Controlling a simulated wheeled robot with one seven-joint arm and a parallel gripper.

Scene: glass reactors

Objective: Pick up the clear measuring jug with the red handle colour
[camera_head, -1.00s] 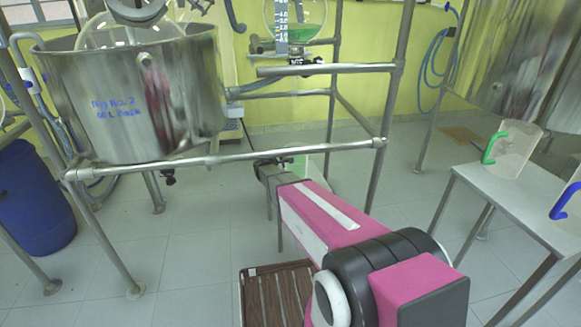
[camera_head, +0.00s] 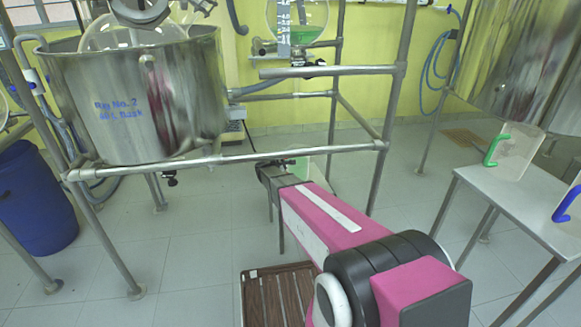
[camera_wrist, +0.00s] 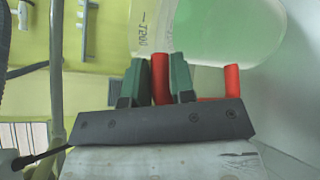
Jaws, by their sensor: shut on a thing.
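The clear measuring jug (camera_wrist: 205,28) with the red handle (camera_wrist: 232,82) fills the top of the wrist view, its printed scale marks partly showing. My gripper (camera_wrist: 161,78) has its two green fingers shut on the red handle, one finger on each side of it. In the head view my gripper (camera_head: 272,168) is at the far end of my arm, below the steel rail. A pale, see-through shape shows just beyond it there; the red handle is hidden. I cannot tell whether the jug still touches a surface.
A steel vessel (camera_head: 130,105) hangs in a pipe frame at left, with a rail (camera_head: 230,159) close above my gripper. At right, a grey table (camera_head: 510,195) holds a jug with a green handle (camera_head: 492,150) and one with a blue handle (camera_head: 566,204). A blue drum (camera_head: 35,205) stands at left.

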